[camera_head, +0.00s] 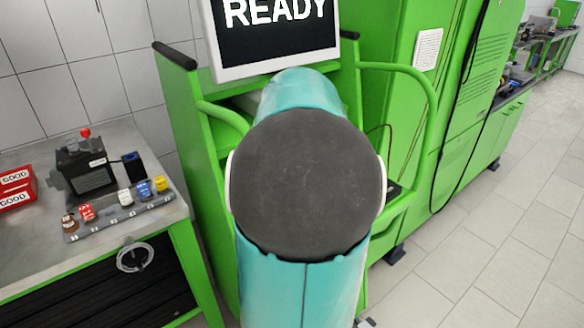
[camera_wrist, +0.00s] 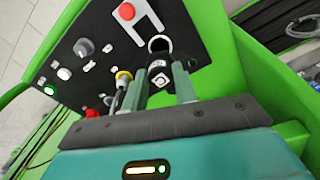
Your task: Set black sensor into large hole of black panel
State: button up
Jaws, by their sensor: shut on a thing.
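In the wrist view the black panel (camera_wrist: 98,50) fills the upper middle, set in a green housing. Its large hole (camera_wrist: 159,44) has a pale rim and lies just beyond my fingertips. My gripper (camera_wrist: 159,84) is shut on the black sensor (camera_wrist: 159,73), a dark piece with white markings between the two teal fingers. The sensor is close to the large hole and roughly in line with it; I cannot tell whether it touches the rim. In the head view my own arm hides the gripper, the sensor and the panel.
In the head view a bench (camera_head: 105,240) with colored parts stands left and a READY screen (camera_head: 275,35) behind. Floor at right is clear.

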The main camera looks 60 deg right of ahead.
jog(key=shift+f, duration=2.2)
jog(key=shift+a+f, duration=0.1)
jog(key=shift+f, duration=1)
jog(key=o, duration=0.9)
jog(key=shift+o, duration=0.5)
jog(key=o, duration=0.3)
